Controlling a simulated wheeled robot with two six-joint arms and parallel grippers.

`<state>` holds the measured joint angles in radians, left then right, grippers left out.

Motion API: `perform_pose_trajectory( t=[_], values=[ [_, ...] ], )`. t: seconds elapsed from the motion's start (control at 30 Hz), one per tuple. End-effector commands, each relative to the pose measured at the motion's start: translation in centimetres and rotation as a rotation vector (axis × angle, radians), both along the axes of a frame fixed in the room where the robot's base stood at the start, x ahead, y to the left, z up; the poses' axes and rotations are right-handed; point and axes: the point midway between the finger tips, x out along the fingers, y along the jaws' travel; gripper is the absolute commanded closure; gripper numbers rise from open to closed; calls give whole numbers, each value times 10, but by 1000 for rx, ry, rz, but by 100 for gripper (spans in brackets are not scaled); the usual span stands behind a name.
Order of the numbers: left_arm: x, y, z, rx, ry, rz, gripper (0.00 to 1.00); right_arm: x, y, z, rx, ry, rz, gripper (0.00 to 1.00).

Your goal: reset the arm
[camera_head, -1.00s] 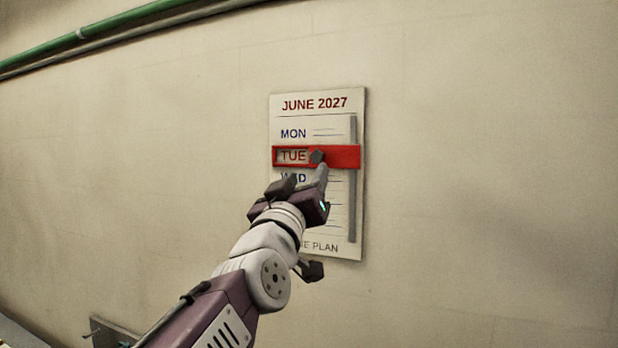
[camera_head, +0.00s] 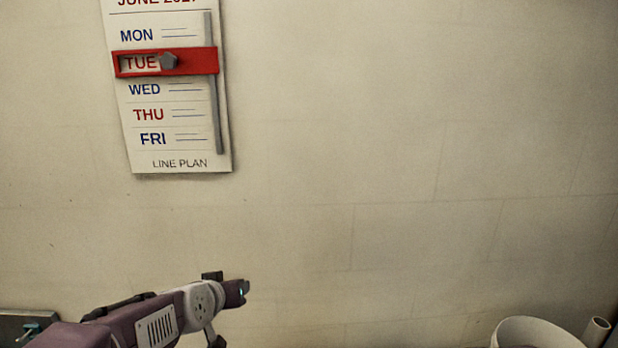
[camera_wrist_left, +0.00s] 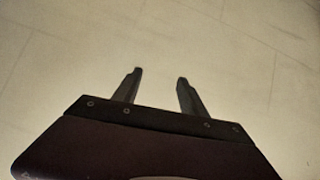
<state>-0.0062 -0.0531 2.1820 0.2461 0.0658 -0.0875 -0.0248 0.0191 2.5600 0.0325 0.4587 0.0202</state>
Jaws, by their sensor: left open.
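My left arm (camera_head: 150,318) comes in from the lower left of the head view, low and clear of the wall calendar. My left gripper (camera_wrist_left: 155,80) is open and empty in the left wrist view, its two dark fingers apart with only pale wall behind them. In the head view its end points right, below the calendar. The calendar (camera_head: 176,120) hangs on the wall at the upper left. Its red slider (camera_head: 205,61) frames TUE, with a grey knob on it. My right gripper is not in view.
The pale wall (camera_head: 400,150) is bare to the right of the calendar. A white round container (camera_head: 535,333) and a pale tube (camera_head: 596,330) show at the bottom right. A grey plate (camera_head: 30,322) shows at the lower left edge.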

Motion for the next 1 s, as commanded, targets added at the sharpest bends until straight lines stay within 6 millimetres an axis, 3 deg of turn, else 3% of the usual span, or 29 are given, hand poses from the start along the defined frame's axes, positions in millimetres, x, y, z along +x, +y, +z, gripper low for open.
perform_pose_trajectory(
  t=[0.03, 0.1, 0.2, 0.3, 0.4, 0.5, 1.0],
  values=[
    [-21, -4, -42, 10, 114, -23, 50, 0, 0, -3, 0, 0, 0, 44],
    [-59, -8, -95, 26, 283, -55, 50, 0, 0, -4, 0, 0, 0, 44],
    [-120, -9, -151, 47, 506, -90, 50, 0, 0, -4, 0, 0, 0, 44],
    [-173, -7, -181, 62, 679, -112, 50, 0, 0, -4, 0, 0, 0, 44],
    [-207, -4, -194, 75, 786, -123, 50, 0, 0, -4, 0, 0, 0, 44],
    [-221, -2, -196, 76, 842, -121, 50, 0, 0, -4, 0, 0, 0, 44],
    [-221, -2, -196, 71, 843, -114, 50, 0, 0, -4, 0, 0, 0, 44]
  ],
)
